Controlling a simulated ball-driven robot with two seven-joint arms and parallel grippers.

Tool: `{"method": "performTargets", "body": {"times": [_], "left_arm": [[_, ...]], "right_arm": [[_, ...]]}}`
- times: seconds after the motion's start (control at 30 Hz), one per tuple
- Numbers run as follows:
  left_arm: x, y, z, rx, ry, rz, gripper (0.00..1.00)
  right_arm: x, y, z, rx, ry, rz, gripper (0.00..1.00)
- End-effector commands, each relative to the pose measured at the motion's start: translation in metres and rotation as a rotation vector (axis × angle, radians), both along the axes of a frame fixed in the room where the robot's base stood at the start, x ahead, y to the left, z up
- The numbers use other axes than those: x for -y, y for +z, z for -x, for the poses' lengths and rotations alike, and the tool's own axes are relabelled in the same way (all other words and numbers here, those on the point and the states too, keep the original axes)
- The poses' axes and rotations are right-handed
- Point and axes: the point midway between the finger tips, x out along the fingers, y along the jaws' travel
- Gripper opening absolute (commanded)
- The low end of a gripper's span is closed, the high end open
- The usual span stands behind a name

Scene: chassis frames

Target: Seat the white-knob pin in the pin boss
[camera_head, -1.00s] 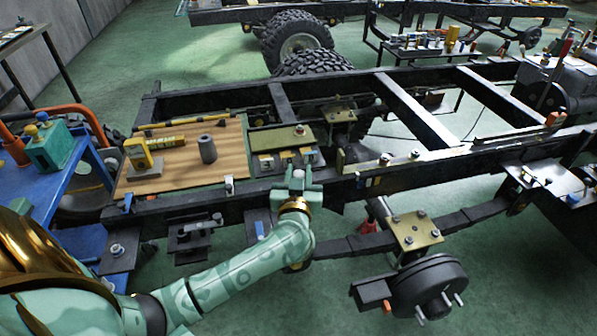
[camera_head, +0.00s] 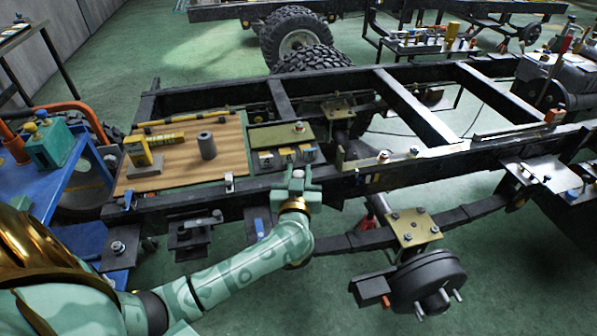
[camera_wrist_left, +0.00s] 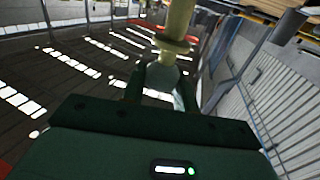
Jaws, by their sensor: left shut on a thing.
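My left gripper (camera_head: 298,182) is at the near side of the black chassis rail, just in front of the olive plate. In the left wrist view my left gripper (camera_wrist_left: 160,88) is shut on the pin, with the pale rounded knob (camera_wrist_left: 163,75) between its fingers. The brass-coloured shaft and collar of the pin (camera_wrist_left: 178,30) reach away from the fingers toward the top edge. In the head view the pin is too small and too covered by the gripper to make out. I cannot tell which fitting is the pin boss. My right gripper is not in view.
The chassis rail (camera_head: 420,170) runs right with small fittings on top. A brake drum (camera_head: 428,280) hangs below.

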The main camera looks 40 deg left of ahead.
Motion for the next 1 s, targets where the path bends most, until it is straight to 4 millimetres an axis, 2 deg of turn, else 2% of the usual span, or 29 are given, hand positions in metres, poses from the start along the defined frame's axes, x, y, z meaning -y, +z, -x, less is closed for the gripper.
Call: {"method": "performTargets", "body": {"times": [0.57,1.0], "left_arm": [[0.000,-0.002,0.000,0.001,0.000,-0.001,0.01],[0.000,-0.012,0.000,0.001,0.000,-0.001,0.01]], "right_arm": [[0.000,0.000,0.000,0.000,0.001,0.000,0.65],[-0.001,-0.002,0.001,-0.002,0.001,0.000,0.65]]}}
